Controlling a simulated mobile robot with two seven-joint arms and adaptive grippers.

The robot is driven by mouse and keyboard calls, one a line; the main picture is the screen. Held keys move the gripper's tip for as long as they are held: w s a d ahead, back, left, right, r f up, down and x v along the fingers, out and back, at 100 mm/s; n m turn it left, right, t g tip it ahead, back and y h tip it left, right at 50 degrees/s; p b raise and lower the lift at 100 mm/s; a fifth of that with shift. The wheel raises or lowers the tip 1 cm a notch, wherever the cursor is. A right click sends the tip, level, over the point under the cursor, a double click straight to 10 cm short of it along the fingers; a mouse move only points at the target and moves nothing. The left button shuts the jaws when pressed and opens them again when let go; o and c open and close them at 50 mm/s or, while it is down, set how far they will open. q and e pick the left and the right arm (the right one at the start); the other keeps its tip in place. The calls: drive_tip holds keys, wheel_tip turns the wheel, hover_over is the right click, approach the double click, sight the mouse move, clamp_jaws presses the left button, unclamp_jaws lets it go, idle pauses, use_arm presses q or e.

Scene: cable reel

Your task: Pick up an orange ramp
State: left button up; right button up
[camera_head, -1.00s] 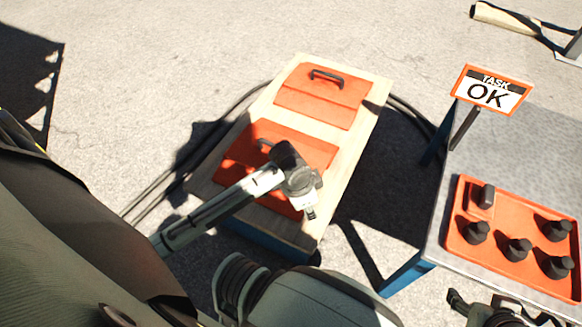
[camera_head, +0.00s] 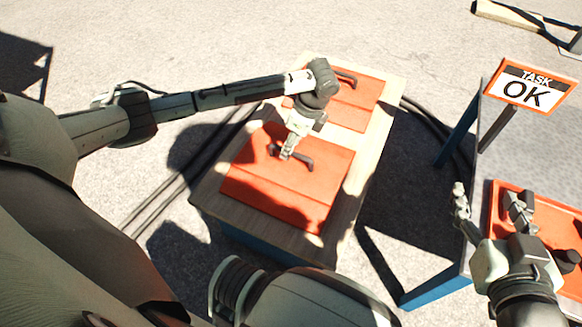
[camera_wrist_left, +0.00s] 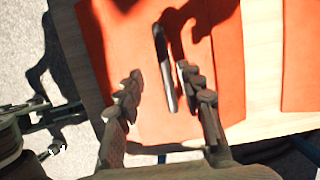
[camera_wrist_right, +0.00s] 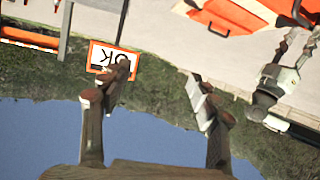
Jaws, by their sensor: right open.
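The nearer orange ramp (camera_head: 275,194) lies on the wooden table, its dark handle (camera_head: 300,164) on top. A second orange ramp (camera_head: 362,112) lies beyond it, partly hidden by my left arm. My left gripper (camera_head: 287,152) is over the nearer ramp at its handle. In the left wrist view, my left gripper (camera_wrist_left: 158,76) is open, with the handle (camera_wrist_left: 164,68) between its fingers, closer to the right finger; contact cannot be told. My right gripper (camera_head: 490,203) is open and empty by the grey table; its spread fingers (camera_wrist_right: 160,85) show in the right wrist view.
The wooden table (camera_head: 375,185) has a bare strip along its right side. A grey table (camera_head: 555,135) at right holds an orange tray (camera_head: 497,190) with dark items, partly hidden by my right gripper. A "TASK OK" sign (camera_head: 528,88) stands there.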

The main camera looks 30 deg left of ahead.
sight(293, 152)
use_arm(q)
drive_tip(key=x, duration=0.1)
drive_tip(key=b+x, duration=0.1)
drive_tip(key=x, duration=0.2)
drive_tip(key=shift+w+d+f, duration=0.35)
drive_tip(key=shift+f, duration=0.05)
drive_tip(key=shift+a+f, duration=0.1)
drive_tip(key=shift+f, duration=0.05)
use_arm(e)
drive_tip(key=a+r+t+y, duration=0.2)
drive_tip(key=a+r+t, duration=0.1)
drive_tip(key=r, duration=0.3)
drive_tip(key=shift+w+a+r, duration=0.3)
drive_tip(key=shift+a+r, duration=0.1)
use_arm(q)
drive_tip(key=shift+f+p, duration=0.25)
drive_tip(key=shift+p, duration=0.05)
use_arm(e)
drive_tip(key=shift+r, duration=0.35)
use_arm(q)
drive_tip(key=shift+c, duration=0.5)
clamp_jaws()
drive_tip(key=shift+w+r, duration=0.1)
